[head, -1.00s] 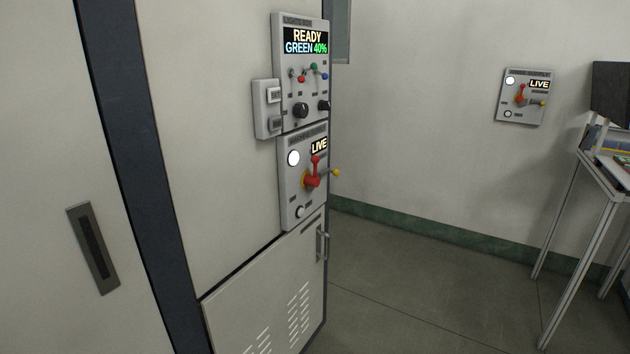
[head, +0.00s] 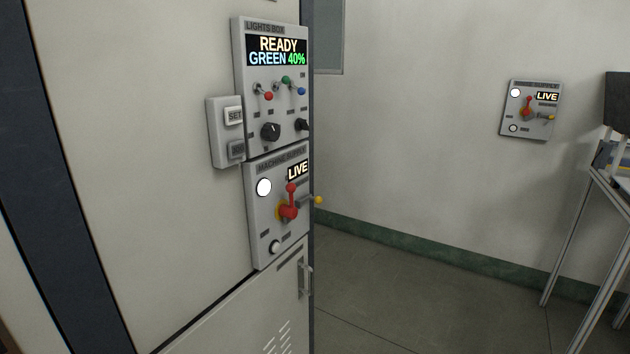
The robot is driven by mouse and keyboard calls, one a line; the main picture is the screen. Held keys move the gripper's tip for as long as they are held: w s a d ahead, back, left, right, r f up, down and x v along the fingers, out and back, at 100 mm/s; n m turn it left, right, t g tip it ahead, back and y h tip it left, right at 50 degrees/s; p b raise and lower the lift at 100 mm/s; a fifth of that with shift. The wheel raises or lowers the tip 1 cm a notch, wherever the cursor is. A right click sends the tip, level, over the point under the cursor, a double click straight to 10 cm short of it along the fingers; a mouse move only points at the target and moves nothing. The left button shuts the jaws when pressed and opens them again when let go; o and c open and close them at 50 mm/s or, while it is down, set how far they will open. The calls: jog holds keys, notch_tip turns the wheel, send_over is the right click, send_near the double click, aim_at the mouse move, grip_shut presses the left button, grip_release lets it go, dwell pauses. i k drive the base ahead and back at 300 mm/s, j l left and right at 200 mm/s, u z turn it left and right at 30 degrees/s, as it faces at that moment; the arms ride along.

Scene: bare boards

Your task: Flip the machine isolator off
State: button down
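The machine supply panel (head: 277,213) is a grey box on the cabinet front, left of centre in the head view. Its red isolator handle (head: 290,199) points up from a yellow-backed hub. Its display (head: 298,169) reads LIVE and its round white lamp (head: 264,187) is lit. A lever with a yellow knob (head: 318,200) sticks out to the right. A second, similar panel (head: 529,109) hangs on the far wall; its display also reads LIVE and its red handle (head: 526,105) points up. My gripper is not in view.
The lights box (head: 273,89), reading READY GREEN 40%, sits directly above the near panel, with a small switch box (head: 227,132) at its left. A metal-legged table (head: 590,225) stands at the right edge. The floor (head: 400,290) between is clear.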

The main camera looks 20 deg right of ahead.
aim_at(289, 213)
jog(key=i+l, duration=0.2)
jog(key=l, duration=0.15)
jog(key=i+l+u, duration=0.1)
jog(key=i+l, duration=0.15)
jog(key=l, duration=0.15)
jog(key=i+l, duration=0.2)
jog(key=l, duration=0.15)
jog(key=i+l+u, duration=0.1)
jog(key=l, duration=0.3)
jog(key=i+l, duration=0.3)
jog(key=i+l+u, duration=0.05)
jog(key=l, duration=0.05)
